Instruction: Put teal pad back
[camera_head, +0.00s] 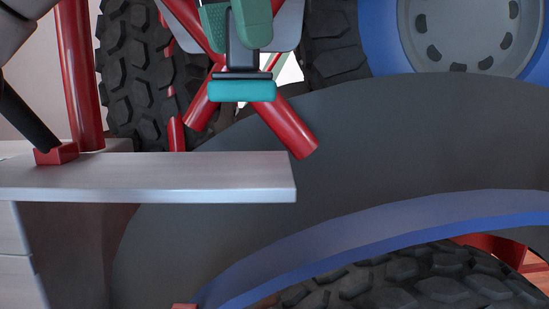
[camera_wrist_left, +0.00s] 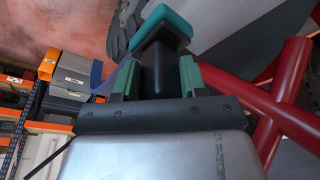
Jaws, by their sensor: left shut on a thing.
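The teal pad (camera_head: 242,91) is a small block with a bright teal face on a dark holder. My left gripper (camera_head: 246,42) is shut on its dark body, and the teal face hangs below the fingers in the head view. The left wrist view shows the pad (camera_wrist_left: 166,27) sticking out beyond the two green fingers of the gripper (camera_wrist_left: 152,76). The pad is held in front of crossed red tubes, above the level of a grey metal shelf in the head picture. My right gripper is not in view.
The grey metal shelf (camera_head: 150,178) has a bare top, with a red post (camera_head: 80,75) at its left. Crossed red tubes (camera_head: 285,125) and a big black tyre (camera_head: 150,75) are close behind the pad. A dark fender (camera_head: 400,140) fills the right. Storage racks (camera_wrist_left: 45,100) show in the left wrist view.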

